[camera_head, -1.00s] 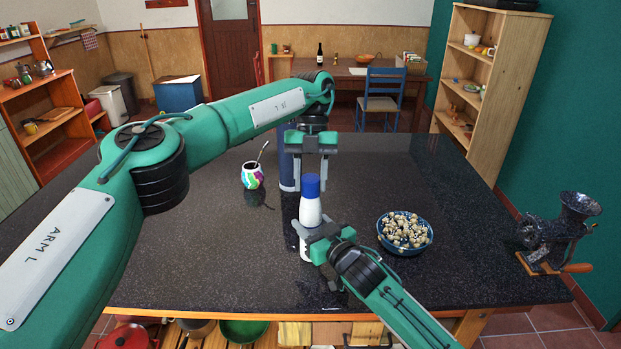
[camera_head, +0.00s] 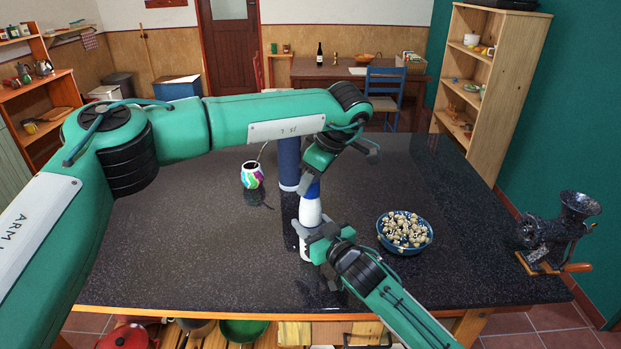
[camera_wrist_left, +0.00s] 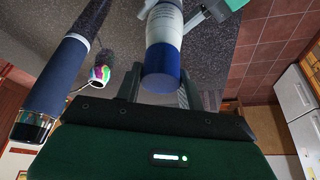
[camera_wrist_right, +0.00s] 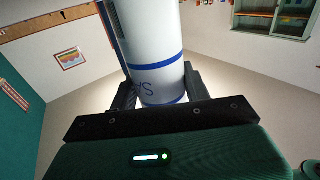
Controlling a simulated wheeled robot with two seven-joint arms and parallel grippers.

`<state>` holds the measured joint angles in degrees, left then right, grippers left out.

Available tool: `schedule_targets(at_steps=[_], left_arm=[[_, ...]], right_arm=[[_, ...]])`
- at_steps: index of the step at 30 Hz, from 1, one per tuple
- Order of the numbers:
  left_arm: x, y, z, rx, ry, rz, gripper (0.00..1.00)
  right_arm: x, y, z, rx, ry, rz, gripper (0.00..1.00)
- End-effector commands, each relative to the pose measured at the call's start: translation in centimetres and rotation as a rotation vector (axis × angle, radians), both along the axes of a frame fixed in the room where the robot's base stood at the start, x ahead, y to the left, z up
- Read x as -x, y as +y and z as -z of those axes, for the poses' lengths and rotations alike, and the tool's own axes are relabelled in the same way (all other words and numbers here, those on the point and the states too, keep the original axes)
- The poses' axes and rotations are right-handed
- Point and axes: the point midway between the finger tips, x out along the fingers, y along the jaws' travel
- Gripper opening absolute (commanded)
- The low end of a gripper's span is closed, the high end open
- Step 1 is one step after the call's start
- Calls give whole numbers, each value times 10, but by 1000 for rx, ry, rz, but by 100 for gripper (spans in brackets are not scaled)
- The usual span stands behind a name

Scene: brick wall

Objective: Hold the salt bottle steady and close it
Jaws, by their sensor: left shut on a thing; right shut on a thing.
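The white salt bottle (camera_head: 311,211) stands upright on the dark counter with its blue cap (camera_head: 314,190) on top. My right gripper (camera_head: 318,238) is shut on the lower body of the bottle; in the right wrist view the white bottle with blue bands (camera_wrist_right: 158,62) sits between the fingers. My left gripper (camera_head: 311,187) is tilted and shut on the cap from above. In the left wrist view the blue cap (camera_wrist_left: 160,68) lies between the two fingers. The left fingers partly hide the cap in the head view.
A tall dark blue flask (camera_head: 289,160) stands just behind the bottle. A colourful cup (camera_head: 252,175) with a metal straw is to the left. A bowl (camera_head: 404,248) of small speckled eggs is to the right, and a meat grinder (camera_head: 560,235) stands at the far right.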

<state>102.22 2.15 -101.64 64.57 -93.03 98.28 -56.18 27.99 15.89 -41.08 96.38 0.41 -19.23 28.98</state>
Motion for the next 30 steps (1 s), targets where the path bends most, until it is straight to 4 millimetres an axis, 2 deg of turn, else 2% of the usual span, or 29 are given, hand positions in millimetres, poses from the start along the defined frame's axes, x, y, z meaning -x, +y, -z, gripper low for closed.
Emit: schedule_targets(at_steps=[3,12,15,19,20,22,30], left_arm=[[-1,3,-1,1,-4,251,15],[-1,2,0,3,-2,823,15],[-1,1,0,0,-2,922,15],[-1,1,0,0,0,915,15],[-1,1,0,0,0,913,45],[-1,1,0,1,0,913,59],[0,0,0,1,3,913,61]], right_arm=[[1,1,1,1,1,-2,0],[1,1,1,0,1,-2,0],[1,1,1,0,1,-2,0],[1,1,1,-1,1,-2,0],[1,1,1,-1,1,-2,0],[1,1,1,-1,1,-2,0],[0,0,1,0,1,-1,0]])
